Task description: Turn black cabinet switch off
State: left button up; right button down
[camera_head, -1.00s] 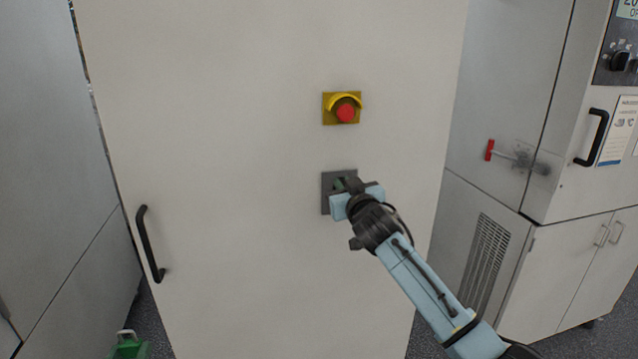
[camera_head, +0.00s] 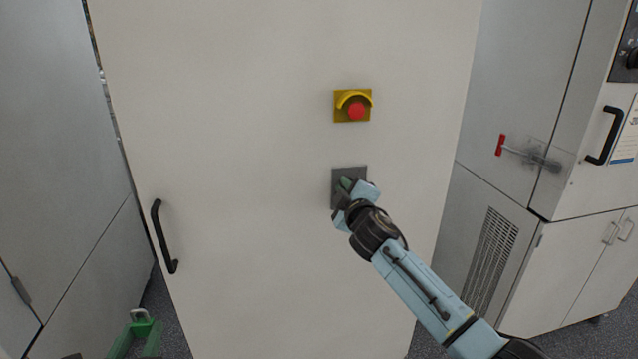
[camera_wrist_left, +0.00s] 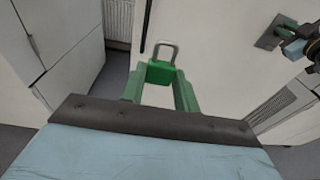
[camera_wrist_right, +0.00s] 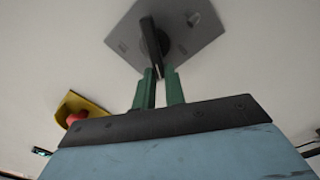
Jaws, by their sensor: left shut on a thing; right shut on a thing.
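The black switch knob (camera_wrist_right: 152,42) sits on a grey plate (camera_wrist_right: 195,38) on the white cabinet's front; the plate also shows in the head view (camera_head: 349,173). My right gripper (camera_wrist_right: 160,76) has its green fingers closed on the lower end of the knob. In the head view my right gripper (camera_head: 346,186) covers most of the knob. My left gripper (camera_wrist_left: 160,75) is shut on a green padlock (camera_wrist_left: 161,73) with a grey shackle, away from the switch. The padlock shows at the lower left of the head view (camera_head: 140,316).
A red emergency button (camera_head: 356,110) on a yellow mount is above the switch. A black door handle (camera_head: 164,237) is at the cabinet's left. Another cabinet at right has a red-handled latch (camera_head: 501,145) and a vent (camera_head: 490,262). Grey floor shows between cabinets.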

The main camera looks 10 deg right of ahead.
jog(key=n, duration=0.2)
jog(key=f+n, duration=0.1)
jog(key=n, duration=0.2)
jog(key=shift+a+f+n+p, duration=0.2)
jog(key=shift+n+p, duration=0.1)
jog(key=shift+p, duration=0.05)
dwell(0.3)
jog(key=c, duration=1.5)
grip_release()
jog(key=shift+o, duration=0.2)
jog(key=shift+s, duration=0.1)
jog(key=s, duration=1.2)
jog(key=shift+d, duration=0.25)
jog(key=shift+w, duration=0.1)
